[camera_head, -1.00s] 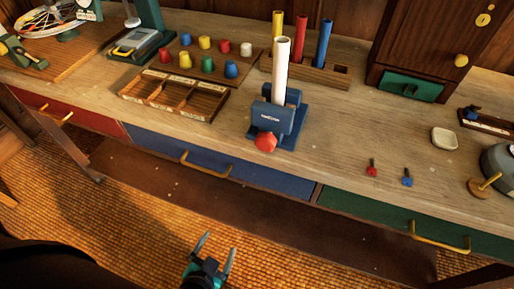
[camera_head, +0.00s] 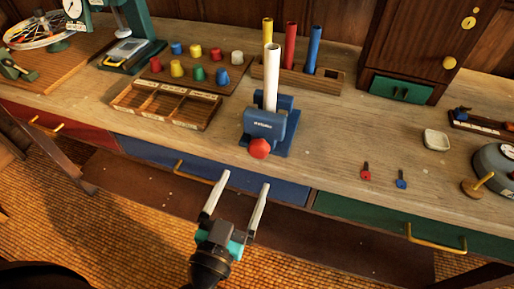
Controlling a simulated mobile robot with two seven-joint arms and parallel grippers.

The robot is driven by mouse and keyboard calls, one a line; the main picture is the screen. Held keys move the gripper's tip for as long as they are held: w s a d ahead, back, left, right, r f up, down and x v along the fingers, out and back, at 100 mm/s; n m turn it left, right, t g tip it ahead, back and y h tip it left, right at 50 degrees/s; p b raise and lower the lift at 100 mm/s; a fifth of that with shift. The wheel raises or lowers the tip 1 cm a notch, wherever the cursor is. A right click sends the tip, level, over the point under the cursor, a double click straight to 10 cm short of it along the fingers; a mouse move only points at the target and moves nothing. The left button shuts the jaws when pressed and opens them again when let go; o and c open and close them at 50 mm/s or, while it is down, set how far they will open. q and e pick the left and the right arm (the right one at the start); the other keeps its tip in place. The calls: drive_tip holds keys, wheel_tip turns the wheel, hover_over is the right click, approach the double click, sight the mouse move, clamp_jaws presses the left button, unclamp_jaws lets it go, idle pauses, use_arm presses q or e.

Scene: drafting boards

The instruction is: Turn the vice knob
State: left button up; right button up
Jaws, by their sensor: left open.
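The blue vice (camera_head: 268,124) stands on the wooden bench near its front edge. Its red knob (camera_head: 259,148) faces the front, and a white tube (camera_head: 271,78) stands upright in the vice. My left gripper (camera_head: 239,188) is open and empty, in front of the bench and below the red knob in the picture. Its two pale fingers point up toward the bench and do not touch the knob. My right gripper is not in view.
A wooden rack (camera_head: 330,82) with yellow, red and blue tubes stands behind the vice. An empty divided tray (camera_head: 165,104) lies to the left. Blue (camera_head: 277,187) and green (camera_head: 380,223) drawers with yellow handles line the bench front.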

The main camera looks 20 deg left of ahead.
sight(257, 155)
use_arm(q)
drive_tip(key=w+p, duration=0.1)
drive_tip(key=w, duration=0.7)
drive_tip(key=shift+w+d+p, duration=0.15)
drive_tip(key=shift+w+p, duration=0.05)
drive_tip(key=shift+p, duration=0.2)
drive_tip(key=shift+w, duration=0.5)
drive_tip(key=shift+c, duration=0.3)
drive_tip(key=c, duration=1.3)
drive_tip(key=shift+f+m, duration=0.1)
drive_tip(key=shift+m, duration=0.2)
